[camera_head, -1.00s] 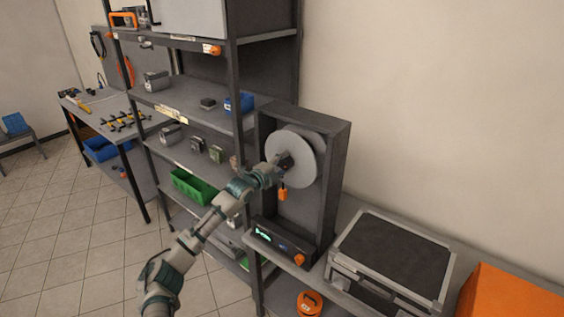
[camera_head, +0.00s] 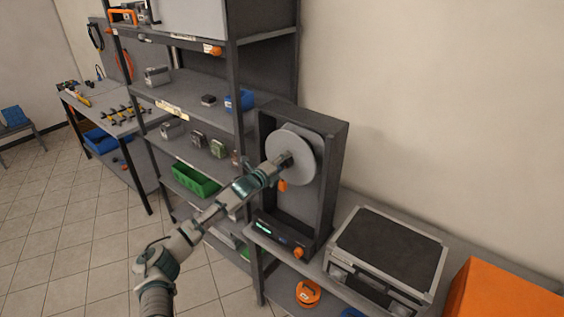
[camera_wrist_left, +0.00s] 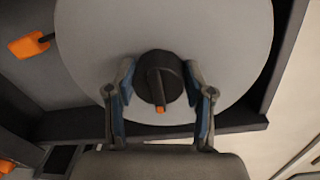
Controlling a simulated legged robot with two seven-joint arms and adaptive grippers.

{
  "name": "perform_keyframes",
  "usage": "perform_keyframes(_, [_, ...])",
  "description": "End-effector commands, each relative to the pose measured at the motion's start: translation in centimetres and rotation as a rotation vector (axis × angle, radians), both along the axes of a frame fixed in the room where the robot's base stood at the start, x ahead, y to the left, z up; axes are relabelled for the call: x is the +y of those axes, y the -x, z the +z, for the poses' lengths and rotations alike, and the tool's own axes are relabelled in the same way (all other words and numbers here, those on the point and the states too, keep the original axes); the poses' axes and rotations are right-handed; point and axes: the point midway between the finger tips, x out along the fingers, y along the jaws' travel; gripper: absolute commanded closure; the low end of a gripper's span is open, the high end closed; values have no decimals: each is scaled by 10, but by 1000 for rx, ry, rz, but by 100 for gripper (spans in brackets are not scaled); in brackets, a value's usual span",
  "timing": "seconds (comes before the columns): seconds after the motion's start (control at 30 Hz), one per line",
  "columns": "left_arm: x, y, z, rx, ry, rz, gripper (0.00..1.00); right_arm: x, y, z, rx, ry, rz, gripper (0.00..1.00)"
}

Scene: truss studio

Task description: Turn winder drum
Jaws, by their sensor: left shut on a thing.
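The winder drum (camera_head: 307,147) is a pale grey disc with a dark hub, mounted in a dark upright frame (camera_head: 338,165). In the left wrist view the drum (camera_wrist_left: 215,35) fills the upper middle, and its dark round hub (camera_wrist_left: 172,66) carries a bar with an orange tip. My left gripper (camera_head: 285,160) is at the front of the drum. In the left wrist view its two fingers (camera_wrist_left: 160,92) stand on either side of the hub, shut on it. My right gripper is not in view.
An orange tag (camera_wrist_left: 28,46) hangs by the drum. A control box (camera_head: 280,238) with an orange knob sits at the frame's foot. A dark-topped case (camera_head: 390,250) and an orange box (camera_head: 505,292) stand to the right. A shelf rack (camera_head: 195,90) stands to the left.

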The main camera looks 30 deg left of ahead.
Motion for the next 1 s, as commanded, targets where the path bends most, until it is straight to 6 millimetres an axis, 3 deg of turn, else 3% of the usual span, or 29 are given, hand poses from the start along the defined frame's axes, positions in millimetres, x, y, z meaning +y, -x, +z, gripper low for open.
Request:
perform_keyframes(0.2, [-3, 0, -6, 10, 2, -4, 100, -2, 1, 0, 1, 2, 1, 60])
perform_keyframes(0.23, [-3, 0, -6, 11, 1, -4, 43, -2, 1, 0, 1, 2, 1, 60])
perform_keyframes(0.3, [-3, 0, -6, 10, 2, -4, 25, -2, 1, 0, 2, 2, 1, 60])
perform_keyframes(0.33, [-3, 0, -6, 9, 2, -4, 22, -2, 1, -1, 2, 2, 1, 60])
perform_keyframes(0.8, [2, 2, -3, 5, 3, -1, 22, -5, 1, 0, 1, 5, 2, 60])
perform_keyframes(1.0, [3, 23, -4, 7, 2, -1, 22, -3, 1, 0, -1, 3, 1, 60])
